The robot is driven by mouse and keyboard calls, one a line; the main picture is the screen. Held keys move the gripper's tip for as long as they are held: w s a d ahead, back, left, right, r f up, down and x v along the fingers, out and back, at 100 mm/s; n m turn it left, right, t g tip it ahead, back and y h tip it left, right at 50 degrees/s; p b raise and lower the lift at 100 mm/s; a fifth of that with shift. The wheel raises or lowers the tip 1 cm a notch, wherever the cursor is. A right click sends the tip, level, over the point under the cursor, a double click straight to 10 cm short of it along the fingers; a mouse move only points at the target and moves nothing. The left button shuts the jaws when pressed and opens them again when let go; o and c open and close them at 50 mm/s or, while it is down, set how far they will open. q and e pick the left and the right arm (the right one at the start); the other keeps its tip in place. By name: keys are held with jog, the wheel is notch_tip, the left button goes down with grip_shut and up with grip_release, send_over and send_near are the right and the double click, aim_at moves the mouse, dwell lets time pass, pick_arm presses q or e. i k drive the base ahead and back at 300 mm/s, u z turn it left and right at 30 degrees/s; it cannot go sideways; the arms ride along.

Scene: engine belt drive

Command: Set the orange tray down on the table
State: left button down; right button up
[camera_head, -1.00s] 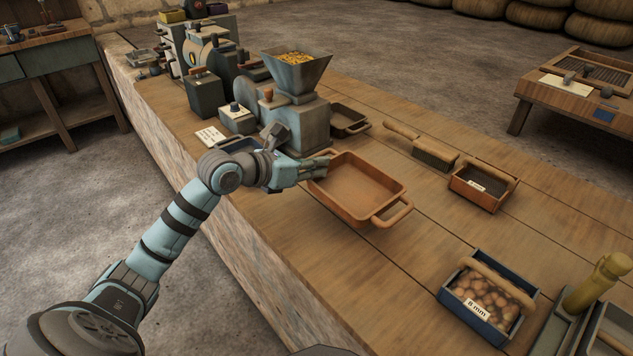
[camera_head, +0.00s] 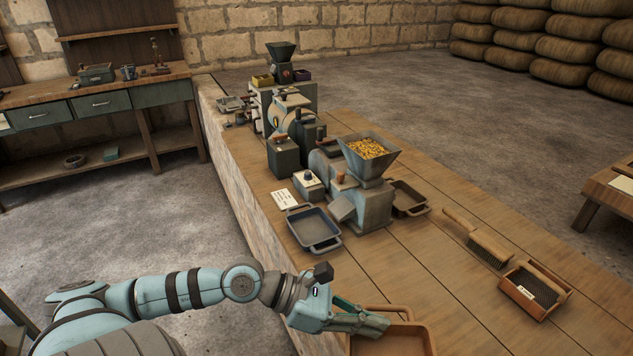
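The orange tray (camera_head: 425,338) is at the bottom of the view, cut off by the lower edge. It is empty in the part that shows. My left gripper (camera_head: 377,325) reaches in from the left, with its fingers at the tray's upper left, by the handle and rim. They look closed on it, though the fingers hide the contact. The tray is over the wooden table (camera_head: 455,300); I cannot tell whether its base touches the wood. My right gripper is not in view.
A grinder (camera_head: 365,205) with a full hopper stands behind the tray. A blue-grey tray (camera_head: 313,229) and a dark tray (camera_head: 408,200) flank it. A brush (camera_head: 480,240) and a wooden box (camera_head: 533,291) lie to the right. Bare wood lies between them and the orange tray.

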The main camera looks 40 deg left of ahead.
aim_at(255, 153)
jog(key=u, duration=0.55)
jog(key=k, duration=1.25)
jog(key=u, duration=1.4)
jog(key=i, duration=1.5)
jog(key=u, duration=0.45)
jog(key=i, duration=1.55)
jog(key=z, duration=1.45)
jog(key=i, duration=1)
jog(key=z, duration=1.05)
